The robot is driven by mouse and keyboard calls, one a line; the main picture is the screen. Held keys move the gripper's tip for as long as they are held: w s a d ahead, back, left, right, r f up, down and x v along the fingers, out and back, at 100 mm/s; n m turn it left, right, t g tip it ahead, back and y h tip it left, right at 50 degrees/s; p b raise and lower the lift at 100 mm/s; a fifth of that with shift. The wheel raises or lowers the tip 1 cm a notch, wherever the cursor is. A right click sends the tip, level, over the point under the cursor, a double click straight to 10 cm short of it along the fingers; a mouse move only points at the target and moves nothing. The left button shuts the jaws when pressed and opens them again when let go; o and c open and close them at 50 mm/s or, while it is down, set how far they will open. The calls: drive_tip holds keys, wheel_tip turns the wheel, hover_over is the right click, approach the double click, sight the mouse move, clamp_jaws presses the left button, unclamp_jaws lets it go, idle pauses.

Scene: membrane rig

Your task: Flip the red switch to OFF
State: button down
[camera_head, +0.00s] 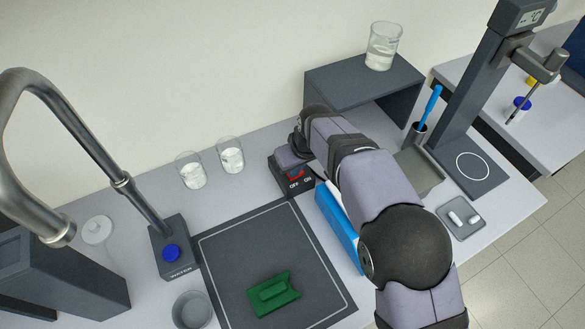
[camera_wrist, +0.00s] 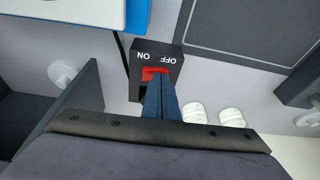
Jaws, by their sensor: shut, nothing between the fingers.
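The red switch (camera_head: 296,174) sits on a small black box with white OFF and ON labels. In the head view OFF is on the left and ON on the right. In the wrist view the labels are upside down, and the red switch (camera_wrist: 152,72) shows just beyond my fingertips. My gripper (camera_wrist: 160,80) is shut and empty, its blue-grey fingers overlapping the lower edge of the red switch. I cannot tell whether they touch it. In the head view my wrist covers the fingers and part of the box. Which way the switch is tilted is unclear.
A dark mat (camera_head: 225,262) with a green part (camera_head: 274,294) lies in front. Two glasses (camera_head: 230,155) stand left of the switch box. A blue-sided box (camera_head: 337,222) stands to its right, and a dark raised shelf (camera_head: 345,78) holds a beaker behind.

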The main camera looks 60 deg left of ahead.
sight(297, 177)
drive_tip(key=shift+w, duration=0.3)
drive_tip(key=shift+r, duration=0.15)
drive_tip(key=shift+r, duration=0.2)
wheel_tip(297, 177, up, 4)
drive_tip(key=p, duration=0.3)
drive_tip(key=s+b+v, duration=0.2)
drive_tip(key=b+v, duration=0.2)
drive_tip(key=v, duration=0.5)
drive_tip(key=shift+d, duration=0.2)
drive_tip(key=shift+s, duration=0.15)
